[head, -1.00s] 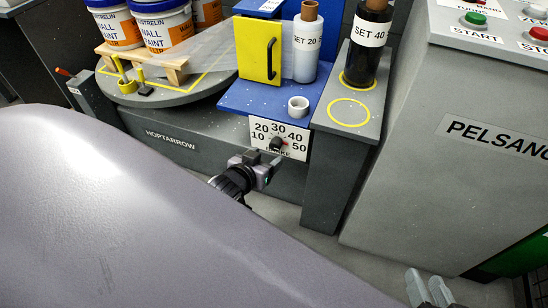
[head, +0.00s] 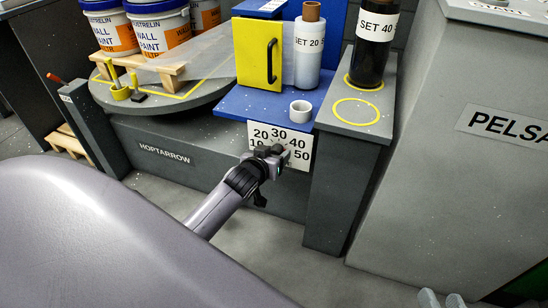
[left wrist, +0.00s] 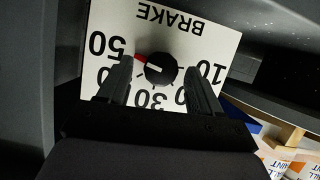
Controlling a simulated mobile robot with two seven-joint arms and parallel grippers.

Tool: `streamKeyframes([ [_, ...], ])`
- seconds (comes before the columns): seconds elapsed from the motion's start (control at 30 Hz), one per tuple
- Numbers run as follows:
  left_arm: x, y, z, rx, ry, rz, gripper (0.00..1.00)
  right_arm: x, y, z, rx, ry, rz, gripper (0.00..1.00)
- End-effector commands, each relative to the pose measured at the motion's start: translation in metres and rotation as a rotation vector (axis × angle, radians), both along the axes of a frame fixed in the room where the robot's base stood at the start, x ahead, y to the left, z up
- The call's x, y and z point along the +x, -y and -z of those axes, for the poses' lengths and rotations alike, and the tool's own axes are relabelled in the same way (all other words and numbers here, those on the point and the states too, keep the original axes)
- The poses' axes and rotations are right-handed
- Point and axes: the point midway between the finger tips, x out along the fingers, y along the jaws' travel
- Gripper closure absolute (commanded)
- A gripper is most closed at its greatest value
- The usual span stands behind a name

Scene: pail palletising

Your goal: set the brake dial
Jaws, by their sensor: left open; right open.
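The white brake plate (head: 302,146) is on the front of the grey machine below the blue shelf. In the left wrist view the plate (left wrist: 215,40) appears upside down, with a black round dial (left wrist: 160,70) whose red pointer mark points toward 50. My left gripper (left wrist: 160,66) is open, one finger on each side of the dial; I cannot tell whether they touch it. In the head view my left gripper (head: 282,160) is in front of the plate and hides the dial.
The blue shelf (head: 258,104) above holds a yellow door (head: 257,55), a white roll marked SET 20 (head: 308,58) and a white ring. A black roll marked SET 40 (head: 370,60) stands right. Pails (head: 160,30) stand on a pallet at left.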

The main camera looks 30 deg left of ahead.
Motion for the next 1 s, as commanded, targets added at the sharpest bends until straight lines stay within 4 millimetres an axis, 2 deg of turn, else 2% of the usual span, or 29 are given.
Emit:
streamKeyframes([
  [0.1,0.006,-0.0014,0.0029,0.001,0.001,0.0,0.35,-0.0007,0.0024,0.0014,-0.013,0.015,0.004,0.57],
  [0.4,0.0074,-0.0014,0.0025,0.0,0.0,0.001,0.35,-0.0008,0.003,-0.0001,-0.016,0.021,0.006,0.57],
  [0.57,0.0071,-0.0014,0.0026,0.0,0.0,0.001,0.87,-0.0008,0.0029,0.0,-0.016,0.021,0.006,0.57],
  [0.6,0.0071,-0.0014,0.0026,0.0,0.0,0.001,0.92,-0.0008,0.0029,0.0,-0.016,0.021,0.006,0.57],
  [1.0,0.0067,-0.0024,0.0006,-0.066,0.016,0.0,0.91,-0.0028,-0.0004,-0.0028,0.002,-0.013,-0.006,0.57],
])
